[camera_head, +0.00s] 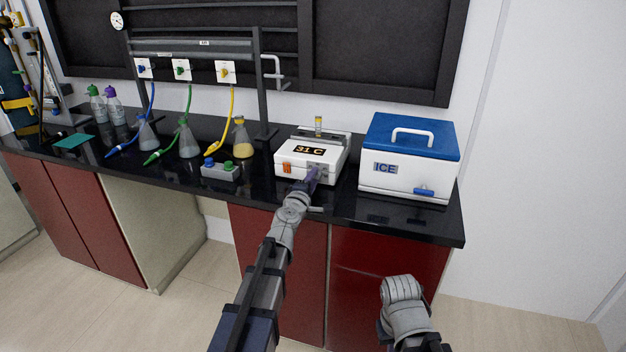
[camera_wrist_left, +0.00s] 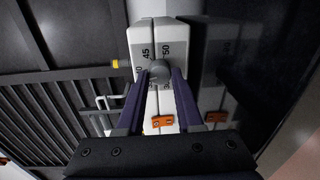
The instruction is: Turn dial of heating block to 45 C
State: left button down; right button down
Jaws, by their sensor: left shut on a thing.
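The heating block (camera_head: 308,160) is a white box on the black bench with a display reading 31 C and an orange switch (camera_head: 287,169) on its front. My left gripper (camera_head: 313,174) reaches its front right side. In the left wrist view the two fingers of my left gripper (camera_wrist_left: 160,85) are shut on the round grey dial (camera_wrist_left: 160,70), one on each side. Marks 45 and 50 show on the block face beyond the dial; other marks are partly hidden by the fingers. My right arm shows at the lower right of the head view, but its fingertips are not visible.
A white ice box (camera_head: 405,180) with a blue lid stands close right of the block. A small box with blue and green knobs (camera_head: 221,171) is left of it. Flasks with coloured hoses (camera_head: 187,140) stand farther left. The bench front edge (camera_head: 390,220) runs below.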

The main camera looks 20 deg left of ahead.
pick_arm(q)
jog(key=m, duration=0.3)
jog(key=shift+d+m, duration=0.1)
jog(key=shift+m, duration=0.2)
jog(key=m, duration=0.3)
jog(key=shift+y, duration=0.3)
jog(key=m, duration=0.6)
jog(key=shift+s+d+b, duration=0.1)
jog(key=shift+b, duration=0.3)
jog(key=shift+m, duration=0.4)
jog(key=c, duration=0.6)
grip_release()
jog(key=shift+o, duration=0.2)
jog(key=s, duration=0.7)
jog(key=shift+s, duration=0.4)
